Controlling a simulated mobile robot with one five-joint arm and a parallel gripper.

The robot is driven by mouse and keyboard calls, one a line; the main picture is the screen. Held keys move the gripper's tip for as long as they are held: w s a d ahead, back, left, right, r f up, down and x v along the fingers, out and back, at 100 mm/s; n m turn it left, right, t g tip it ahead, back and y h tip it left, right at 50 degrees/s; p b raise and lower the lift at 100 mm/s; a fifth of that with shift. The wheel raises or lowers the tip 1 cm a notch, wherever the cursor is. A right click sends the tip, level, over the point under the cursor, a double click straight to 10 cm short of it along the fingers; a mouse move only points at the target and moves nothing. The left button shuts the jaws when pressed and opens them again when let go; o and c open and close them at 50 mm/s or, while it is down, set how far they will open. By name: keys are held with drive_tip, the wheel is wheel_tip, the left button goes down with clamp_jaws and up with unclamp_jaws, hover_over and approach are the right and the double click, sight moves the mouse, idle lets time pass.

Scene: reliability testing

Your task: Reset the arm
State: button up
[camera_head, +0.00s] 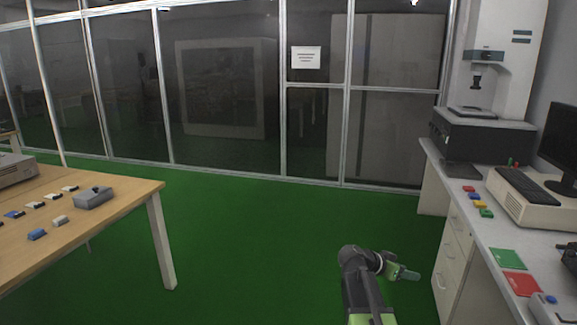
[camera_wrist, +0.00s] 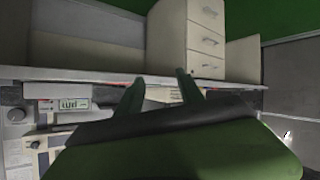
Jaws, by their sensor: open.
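My gripper (camera_head: 406,274) is at the lower right of the head view, at the end of my folded grey and green arm. It is over the green floor, to the left of the white workbench. In the wrist view my gripper (camera_wrist: 160,85) shows two dark fingers spread apart, with nothing held between them. The wrist picture is rolled, with the bench edge (camera_wrist: 75,76) running across behind the fingers.
The white workbench (camera_head: 490,232) on the right carries coloured blocks, a computer and a testing machine (camera_head: 482,135). A wooden table (camera_head: 110,215) with small parts stands left. Green floor (camera_head: 270,250) between them is clear. A glass partition (camera_head: 225,90) closes the back.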

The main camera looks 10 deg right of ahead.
drive_tip(key=s+a+f+n+g+y, duration=0.1)
drive_tip(key=s+a+f+n+y, duration=0.3)
drive_tip(key=a, duration=0.6)
drive_tip(key=s+a+f+n+y, duration=0.4)
drive_tip(key=a, duration=0.6)
drive_tip(key=s+a+f+n+g+y, duration=0.1)
drive_tip(key=s+a+f+n+y, duration=0.35)
drive_tip(key=a, duration=0.65)
wheel_tip(320, 180, up, 22)
drive_tip(key=p, duration=2.2)
drive_tip(key=shift+w+d+n, duration=0.25)
drive_tip(key=shift+d+n, duration=0.05)
drive_tip(key=shift+n, duration=0.05)
